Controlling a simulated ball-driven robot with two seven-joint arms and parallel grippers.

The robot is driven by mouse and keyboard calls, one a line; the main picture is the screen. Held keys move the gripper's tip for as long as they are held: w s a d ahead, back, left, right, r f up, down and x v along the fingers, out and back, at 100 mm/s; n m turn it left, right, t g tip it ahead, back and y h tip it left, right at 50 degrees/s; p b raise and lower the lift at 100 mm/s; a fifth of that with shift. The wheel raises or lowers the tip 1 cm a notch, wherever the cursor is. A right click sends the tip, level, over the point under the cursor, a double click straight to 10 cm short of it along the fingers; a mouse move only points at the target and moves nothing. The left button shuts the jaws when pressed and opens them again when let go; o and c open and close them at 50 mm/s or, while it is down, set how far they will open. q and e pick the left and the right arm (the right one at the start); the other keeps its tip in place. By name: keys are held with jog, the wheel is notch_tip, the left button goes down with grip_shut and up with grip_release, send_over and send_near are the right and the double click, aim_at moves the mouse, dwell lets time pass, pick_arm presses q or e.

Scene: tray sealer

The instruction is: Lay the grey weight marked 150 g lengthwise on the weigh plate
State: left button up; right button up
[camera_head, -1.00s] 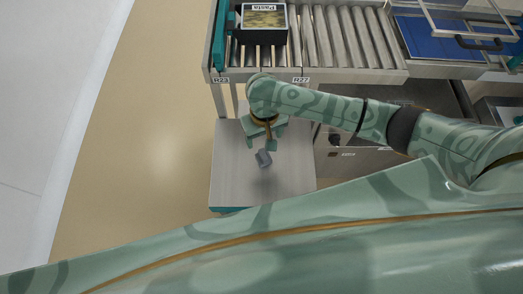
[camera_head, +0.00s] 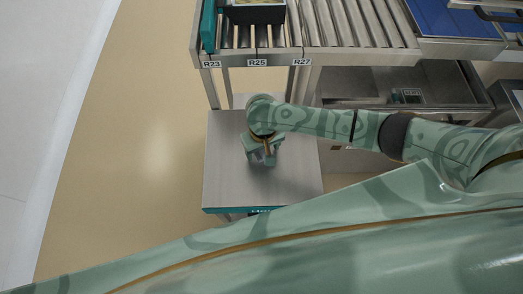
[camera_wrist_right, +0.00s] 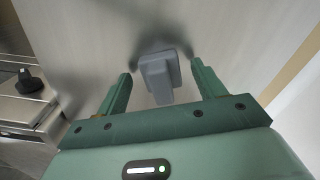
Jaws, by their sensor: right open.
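The grey weight (camera_wrist_right: 158,78) is a stepped block in the right wrist view, with a narrower part towards the camera and a wider part behind it. No marking on it can be read. My right gripper (camera_wrist_right: 162,70) is open, with one finger on each side of the weight and a visible gap at both sides. In the head view my right gripper (camera_head: 262,154) points down over the steel plate (camera_head: 228,182) with a teal front edge, and hides most of the weight. I take this plate to be the weigh plate. My left gripper is not in view.
A roller conveyor (camera_head: 340,25) with labels R23, R25 and R27 runs behind the plate, carrying a dark box (camera_head: 257,14). A steel cabinet with a black knob (camera_wrist_right: 29,82) stands beside the plate. Bare floor lies to the left; the plate around my gripper is clear.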

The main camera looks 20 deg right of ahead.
jog(key=shift+r, duration=0.15)
jog(key=c, duration=1.1)
jog(key=shift+c, duration=0.2)
